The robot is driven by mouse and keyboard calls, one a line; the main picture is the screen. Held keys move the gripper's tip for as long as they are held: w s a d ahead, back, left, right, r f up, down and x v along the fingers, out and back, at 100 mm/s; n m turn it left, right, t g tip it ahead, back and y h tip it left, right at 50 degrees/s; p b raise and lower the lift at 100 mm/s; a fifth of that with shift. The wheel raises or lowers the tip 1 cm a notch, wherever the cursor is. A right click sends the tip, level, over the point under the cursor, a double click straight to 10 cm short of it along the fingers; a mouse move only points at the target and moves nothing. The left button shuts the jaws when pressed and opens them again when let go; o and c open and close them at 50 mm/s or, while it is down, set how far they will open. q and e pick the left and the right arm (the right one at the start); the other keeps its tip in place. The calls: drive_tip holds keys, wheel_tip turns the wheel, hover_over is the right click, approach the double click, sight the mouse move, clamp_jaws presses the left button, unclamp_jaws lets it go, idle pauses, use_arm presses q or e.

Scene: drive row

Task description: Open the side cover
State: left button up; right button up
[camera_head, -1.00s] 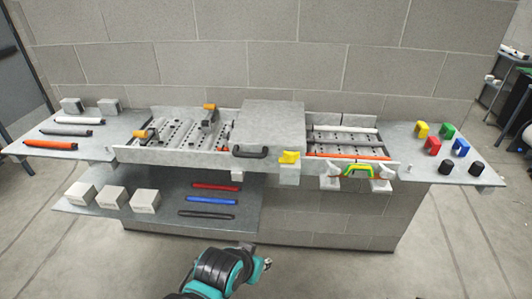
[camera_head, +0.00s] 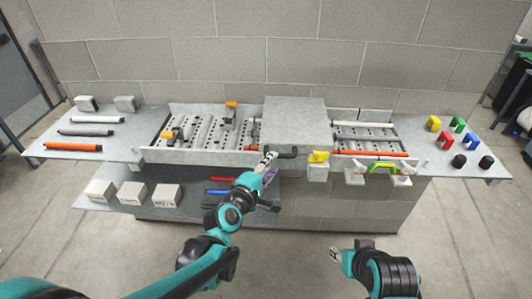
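The cover (camera_head: 294,122) is a grey box-shaped lid over the middle of the long grey drive bed, and it looks closed. Its black bar handle (camera_head: 284,154) is on the lower left of its front face. My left gripper (camera_head: 268,160) reaches up from the lower left to the left end of this handle. Its fingertips overlap the handle in the picture; I cannot tell whether they touch or grip it. My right gripper (camera_head: 341,258) is low in front of the bench, away from the cover, and its finger opening is unclear.
A yellow knob (camera_head: 319,156) sits just right of the handle, and a green-yellow handle (camera_head: 381,167) is farther right. Rollers and orange-topped posts (camera_head: 231,105) stand left of the cover. A lower shelf (camera_head: 150,174) holds white boxes and coloured bars.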

sight(279, 157)
use_arm(q)
drive_tip(key=b+x, duration=0.1)
drive_tip(key=x, duration=0.6)
drive_tip(key=shift+d, duration=0.1)
drive_tip(key=shift+s, duration=0.1)
clamp_jaws()
